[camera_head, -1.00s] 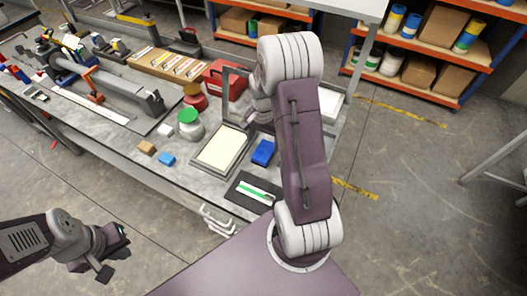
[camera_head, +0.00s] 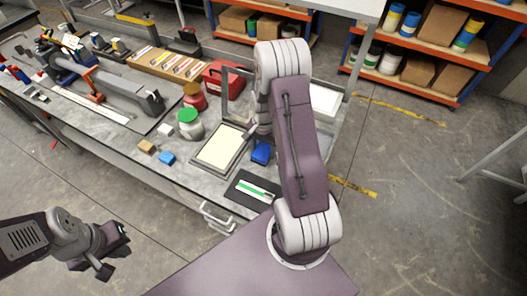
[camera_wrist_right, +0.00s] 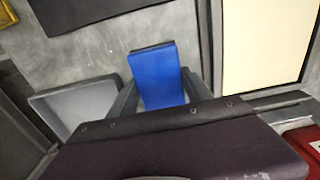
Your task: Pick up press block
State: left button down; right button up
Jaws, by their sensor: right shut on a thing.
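The press block looks to be the blue block (camera_head: 261,153) on the grey bench, just right of the framed cream screen (camera_head: 221,148). In the right wrist view the blue block (camera_wrist_right: 157,75) sits between the two fingers of my right gripper (camera_wrist_right: 159,84), which is shut on it. The fingers touch its sides; its near end is hidden by the gripper body. In the head view my right arm largely hides this gripper. I cannot tell whether the block is clear of the bench. My left gripper (camera_head: 114,250) is open and empty, off the bench's front at lower left.
A black pad with a green-striped tool (camera_head: 253,188) lies in front of the block. A green-lidded jar (camera_head: 189,124), red toolbox (camera_head: 224,79) and small blue block (camera_head: 167,158) are nearby. A grey tray (camera_wrist_right: 75,105) is beside the gripper. Shelves (camera_head: 415,60) stand behind.

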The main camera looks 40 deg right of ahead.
aim_at(266, 149)
jog(key=r, duration=0.2)
jog(key=d+r, duration=0.1)
jog(key=r, duration=0.1)
jog(key=shift+s+r+b, duration=0.15)
jog(key=shift+r+b, duration=0.1)
jog(key=shift+b, duration=0.1)
jog(key=s+d+r, duration=0.6)
jog(key=d, duration=0.3)
jog(key=shift+r+b, duration=0.25)
jog(key=shift+b, duration=0.2)
jog(key=o, duration=0.8)
jog(key=c, duration=0.4)
jog(key=shift+a, duration=0.1)
jog(key=shift+c, duration=0.4)
